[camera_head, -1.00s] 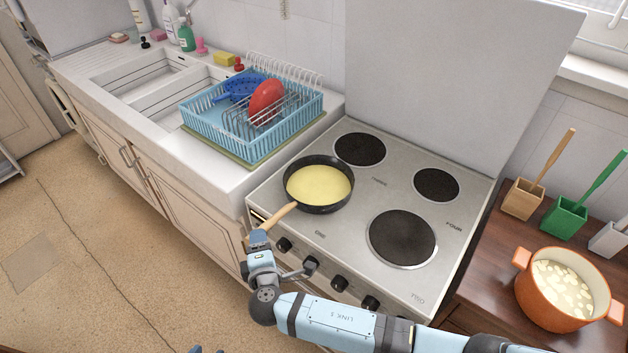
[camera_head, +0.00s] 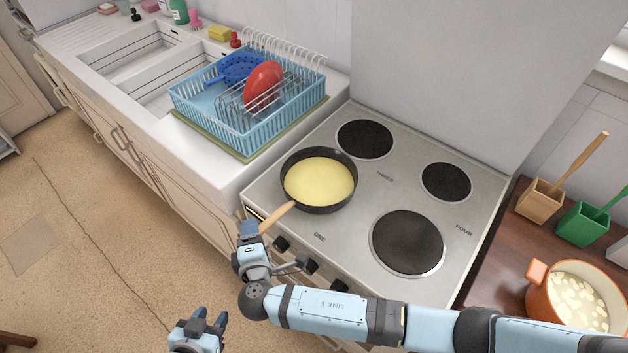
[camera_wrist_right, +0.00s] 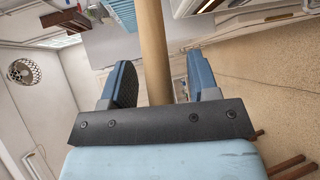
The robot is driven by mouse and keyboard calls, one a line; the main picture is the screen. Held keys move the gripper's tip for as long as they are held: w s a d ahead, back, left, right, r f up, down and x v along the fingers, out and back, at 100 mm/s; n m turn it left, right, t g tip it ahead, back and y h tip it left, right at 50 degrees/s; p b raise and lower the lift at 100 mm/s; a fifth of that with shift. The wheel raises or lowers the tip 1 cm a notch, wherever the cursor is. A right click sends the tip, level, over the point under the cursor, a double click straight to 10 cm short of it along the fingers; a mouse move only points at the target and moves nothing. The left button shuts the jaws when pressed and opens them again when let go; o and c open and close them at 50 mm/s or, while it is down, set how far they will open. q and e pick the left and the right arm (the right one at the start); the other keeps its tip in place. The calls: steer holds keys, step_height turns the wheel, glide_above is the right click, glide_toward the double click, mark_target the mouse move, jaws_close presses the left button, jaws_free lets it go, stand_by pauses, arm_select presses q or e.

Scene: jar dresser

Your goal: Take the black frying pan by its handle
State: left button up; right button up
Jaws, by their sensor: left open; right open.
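The black frying pan (camera_head: 318,207) sits on the front left burner of the stove, with a yellow filling inside. Its wooden handle (camera_head: 277,216) points toward the front left, past the stove's edge. My right gripper (camera_head: 249,230) is at the handle's end. In the right wrist view the handle (camera_wrist_right: 152,45) runs between the two open fingers, with gaps on both sides. My left gripper (camera_head: 208,322) is open and empty, low in the head view, over the floor and apart from the pan.
The stove (camera_head: 345,240) has several black burners, with knobs along its front. A blue dish rack (camera_head: 240,136) stands on the counter to the left. An orange pot (camera_head: 548,303) stands on the wooden surface at the right. The floor at left is mostly clear.

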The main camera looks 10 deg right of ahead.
steer(key=shift+s, duration=0.15)
steer(key=shift+s+r, duration=0.1)
steer(key=shift+c, duration=1.2)
jaws_close()
steer(key=shift+r, duration=0.15)
